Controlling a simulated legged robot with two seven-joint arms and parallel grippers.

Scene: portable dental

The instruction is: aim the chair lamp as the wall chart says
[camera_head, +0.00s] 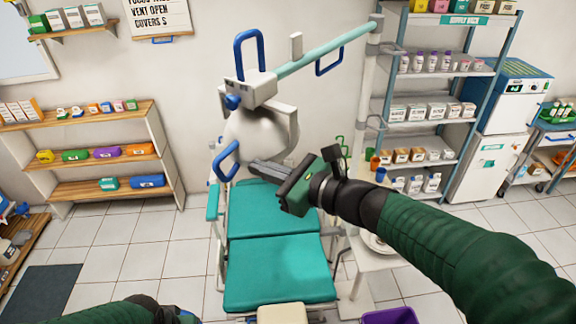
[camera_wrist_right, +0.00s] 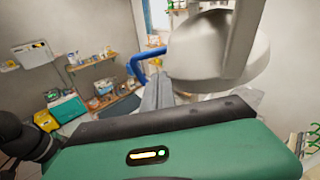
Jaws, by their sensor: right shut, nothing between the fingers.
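The chair lamp (camera_head: 258,130) is a white rounded head hung from a teal arm (camera_head: 325,48) over the dental chair (camera_head: 278,265). It has a blue loop handle (camera_head: 225,160) at its lower left and another (camera_head: 248,50) on top. My right gripper (camera_head: 254,167) is shut and empty, its fingertips just right of the lower handle. In the right wrist view the shut fingers (camera_wrist_right: 158,92) point toward the blue handle (camera_wrist_right: 142,65) and the white lamp head (camera_wrist_right: 205,50); contact is unclear. The wall chart (camera_head: 158,18) is cut off at the top. My left gripper's fingers are out of frame.
A wall shelf unit (camera_head: 100,155) stands at the left, and a supply rack (camera_head: 435,100) and white cabinet (camera_head: 490,165) at the right. A side table (camera_head: 375,262) sits beside the chair, partly under my right arm. A purple bin (camera_head: 392,315) is at the bottom.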

